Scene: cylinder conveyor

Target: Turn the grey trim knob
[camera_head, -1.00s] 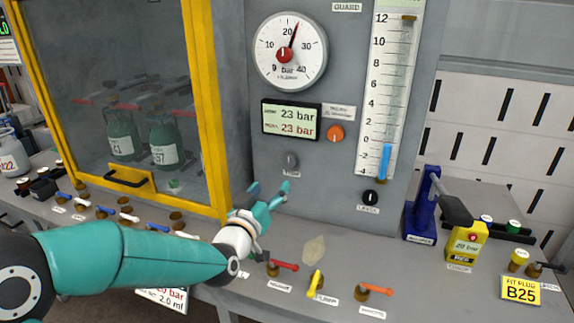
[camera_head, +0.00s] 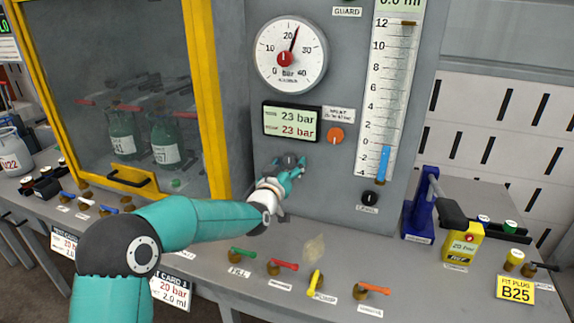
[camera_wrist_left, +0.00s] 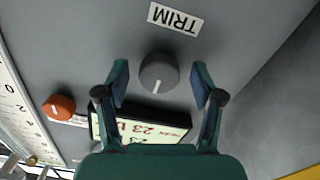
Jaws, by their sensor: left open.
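The grey trim knob (camera_wrist_left: 159,73) is on the grey panel beside the upside-down TRIM label (camera_wrist_left: 176,17) in the left wrist view. It has a white pointer line. In the head view the knob (camera_head: 290,160) shows just above my left gripper (camera_head: 292,170). My left gripper (camera_wrist_left: 160,85) is open, with one finger on each side of the knob and a visible gap to it on both sides. I cannot tell how far the fingertips are from the panel. My right gripper is not in view.
An orange knob (camera_head: 336,135) sits right of the display (camera_head: 291,121), which reads 23 bar twice. A black knob (camera_head: 369,199) is below the level scale. Valves with coloured handles, such as the red one (camera_head: 284,265), line the bench. The yellow-framed glass guard (camera_head: 215,100) stands left.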

